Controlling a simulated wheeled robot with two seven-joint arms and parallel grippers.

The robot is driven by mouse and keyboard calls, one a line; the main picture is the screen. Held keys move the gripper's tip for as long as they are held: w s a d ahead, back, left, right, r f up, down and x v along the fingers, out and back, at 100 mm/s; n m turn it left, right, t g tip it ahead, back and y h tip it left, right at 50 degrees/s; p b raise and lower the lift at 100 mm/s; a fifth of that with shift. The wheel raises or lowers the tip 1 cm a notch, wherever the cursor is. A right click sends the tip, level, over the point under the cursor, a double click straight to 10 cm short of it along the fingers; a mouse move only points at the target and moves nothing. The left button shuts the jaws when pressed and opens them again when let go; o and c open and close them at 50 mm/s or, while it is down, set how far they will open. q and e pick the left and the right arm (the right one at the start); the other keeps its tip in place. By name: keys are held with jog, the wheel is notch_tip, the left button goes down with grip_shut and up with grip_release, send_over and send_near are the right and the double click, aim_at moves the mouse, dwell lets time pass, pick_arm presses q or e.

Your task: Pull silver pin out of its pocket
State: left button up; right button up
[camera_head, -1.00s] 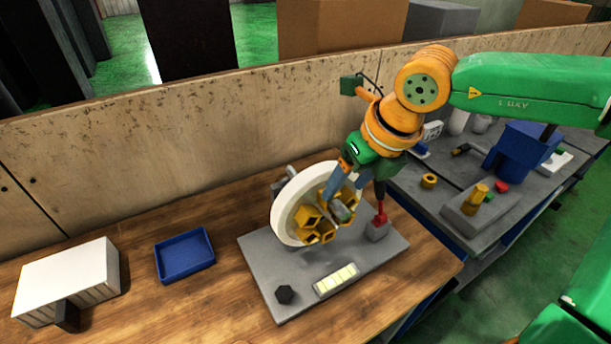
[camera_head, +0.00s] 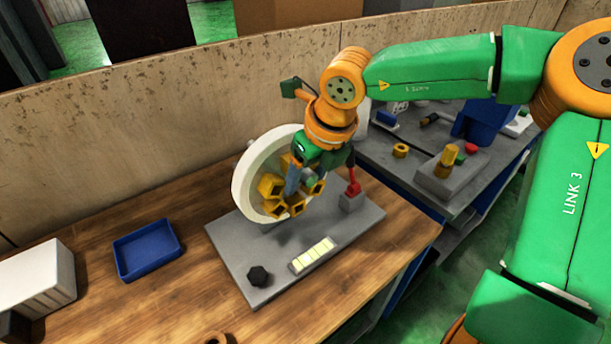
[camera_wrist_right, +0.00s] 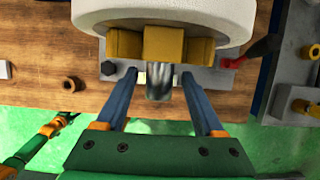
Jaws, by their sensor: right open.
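The silver pin (camera_wrist_right: 160,88) sticks out of a yellow pocket (camera_wrist_right: 164,46) on the white wheel (camera_wrist_right: 190,12) in the right wrist view. My right gripper (camera_wrist_right: 158,74) is open, with one blue finger on each side of the pin and a gap visible on both sides. In the head view the white wheel (camera_head: 248,178) stands on a grey plate, with several yellow pockets (camera_head: 270,186) on its face. My right gripper (camera_head: 298,182) is in front of this face and hides most of the pin there. My left gripper is not seen.
A blue tray (camera_head: 147,249) and a white box (camera_head: 35,284) stand to the left. Bare wood lies between tray and plate.

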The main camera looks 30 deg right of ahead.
jog(key=shift+w+a, duration=0.1)
grip_shut()
jog(key=shift+s+b, duration=0.3)
jog(key=shift+s+d+b, duration=0.15)
jog(key=shift+s+b, duration=0.6)
jog(key=shift+s, duration=0.6)
jog(key=shift+s+d+b, duration=0.1)
jog(key=shift+s+b, duration=0.6)
jog(key=shift+s, duration=0.65)
